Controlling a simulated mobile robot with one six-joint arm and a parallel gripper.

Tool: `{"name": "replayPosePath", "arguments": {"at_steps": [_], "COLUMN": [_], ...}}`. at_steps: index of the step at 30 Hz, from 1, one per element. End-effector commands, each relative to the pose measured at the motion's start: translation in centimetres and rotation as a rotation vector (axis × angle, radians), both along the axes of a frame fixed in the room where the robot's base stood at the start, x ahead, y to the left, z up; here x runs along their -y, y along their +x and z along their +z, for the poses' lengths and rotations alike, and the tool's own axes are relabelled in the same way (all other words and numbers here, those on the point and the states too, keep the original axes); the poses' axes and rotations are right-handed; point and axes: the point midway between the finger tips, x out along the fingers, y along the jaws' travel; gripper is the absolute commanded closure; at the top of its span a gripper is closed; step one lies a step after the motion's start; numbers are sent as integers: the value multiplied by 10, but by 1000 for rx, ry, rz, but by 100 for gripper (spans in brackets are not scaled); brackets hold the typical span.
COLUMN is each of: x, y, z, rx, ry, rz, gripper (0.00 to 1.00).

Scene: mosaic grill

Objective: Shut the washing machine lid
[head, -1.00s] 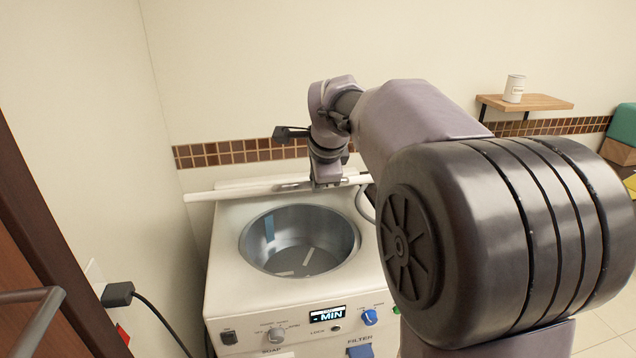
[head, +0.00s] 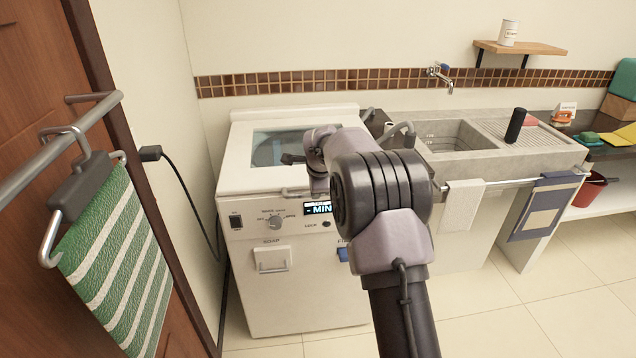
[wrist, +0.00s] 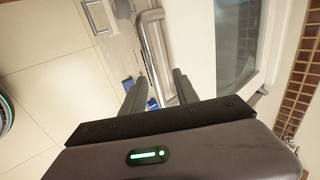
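The white washing machine (head: 285,300) stands against the wall. Its lid (head: 235,165), with a glass window (head: 275,150), lies down over the drum opening in the head view. I cannot tell whether a small gap remains at its front edge. The lid's handle (head: 292,191) runs along that edge, partly behind my arm. In the wrist view the grey handle (wrist: 155,50) lies ahead of and between the fingers. My gripper (wrist: 157,80) is open with its fingers apart. I cannot tell whether it touches the handle.
A stone sink (head: 455,140) with a tap stands right of the machine, with a towel rail (head: 510,182) in front. A green striped towel (head: 115,260) hangs on the door rail at left. A power cable (head: 185,190) hangs left of the machine. Floor is clear at front right.

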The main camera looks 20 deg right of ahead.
Motion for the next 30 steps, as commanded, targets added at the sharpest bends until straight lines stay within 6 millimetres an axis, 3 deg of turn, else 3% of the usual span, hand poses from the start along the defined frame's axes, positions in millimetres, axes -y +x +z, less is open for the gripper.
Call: {"name": "replayPosePath", "arguments": {"at_steps": [11, 24, 30], "x": [-1, -16, -19], "y": [-4, -78, -96], "z": [10, 122, 144], "rx": [4, 6, 5], "ry": [-1, -2, -2], "rz": [1, 1, 1], "gripper": [62, 62, 62]}}
